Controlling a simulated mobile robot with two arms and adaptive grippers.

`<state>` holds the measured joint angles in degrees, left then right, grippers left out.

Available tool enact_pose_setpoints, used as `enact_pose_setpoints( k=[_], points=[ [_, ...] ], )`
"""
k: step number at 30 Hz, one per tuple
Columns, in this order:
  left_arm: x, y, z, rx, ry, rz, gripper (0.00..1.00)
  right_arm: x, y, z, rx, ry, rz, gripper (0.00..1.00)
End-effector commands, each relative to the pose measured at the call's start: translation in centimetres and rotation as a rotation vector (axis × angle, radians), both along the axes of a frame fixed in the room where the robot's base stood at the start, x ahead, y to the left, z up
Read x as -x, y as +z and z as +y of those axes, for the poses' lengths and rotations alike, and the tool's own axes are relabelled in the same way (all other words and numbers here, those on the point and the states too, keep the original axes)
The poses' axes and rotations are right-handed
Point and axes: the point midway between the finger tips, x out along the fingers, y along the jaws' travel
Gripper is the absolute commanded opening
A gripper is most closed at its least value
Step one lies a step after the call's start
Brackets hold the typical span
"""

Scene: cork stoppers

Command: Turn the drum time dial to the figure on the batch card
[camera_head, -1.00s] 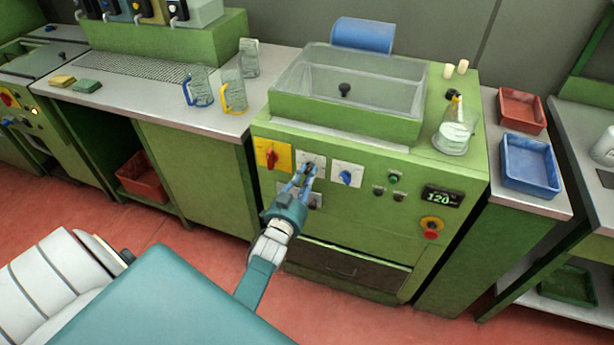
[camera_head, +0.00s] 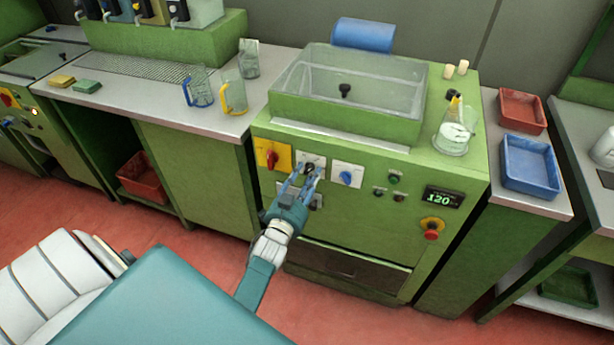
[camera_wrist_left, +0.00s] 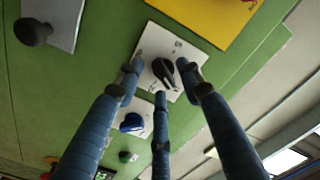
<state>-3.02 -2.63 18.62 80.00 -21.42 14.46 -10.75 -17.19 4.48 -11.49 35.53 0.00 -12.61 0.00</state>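A black dial (camera_head: 309,166) on a white plate sits on the green machine's front, between a red switch on a yellow plate and a blue dial on a white plate. In the left wrist view, the black dial (camera_wrist_left: 164,73) has small unreadable marks around it. My left gripper (camera_head: 306,174) is open in front of the black dial. Its three blue fingers stand spread around the dial, apart from it as far as I can see. I cannot read which dial is the drum time dial, and I cannot make out a batch card. My right gripper is not in view.
The red switch (camera_head: 271,156) and blue dial (camera_head: 346,177) flank the black dial closely. A display (camera_head: 443,198) reads 120. A red stop button (camera_head: 432,230) is at lower right. A glass flask (camera_head: 455,130) and a clear-walled drum (camera_head: 350,85) are on top.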

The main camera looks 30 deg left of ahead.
Motion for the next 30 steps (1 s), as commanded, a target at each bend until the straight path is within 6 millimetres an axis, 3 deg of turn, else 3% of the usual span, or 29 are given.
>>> enact_pose_setpoints(
  k=[8, 21, 30],
  points=[
    [1.5, -0.1, -0.3, 0.0, 0.0, 0.001, 0.38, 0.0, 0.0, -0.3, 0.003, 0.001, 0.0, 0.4],
    [9.9, -0.1, -2.4, 0.001, 0.0, 0.002, 0.38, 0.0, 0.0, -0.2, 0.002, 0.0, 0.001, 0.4],
    [11.7, 0.0, -2.8, 0.001, 0.0, 0.0, 0.38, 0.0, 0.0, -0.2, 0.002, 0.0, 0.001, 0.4]
  ],
)
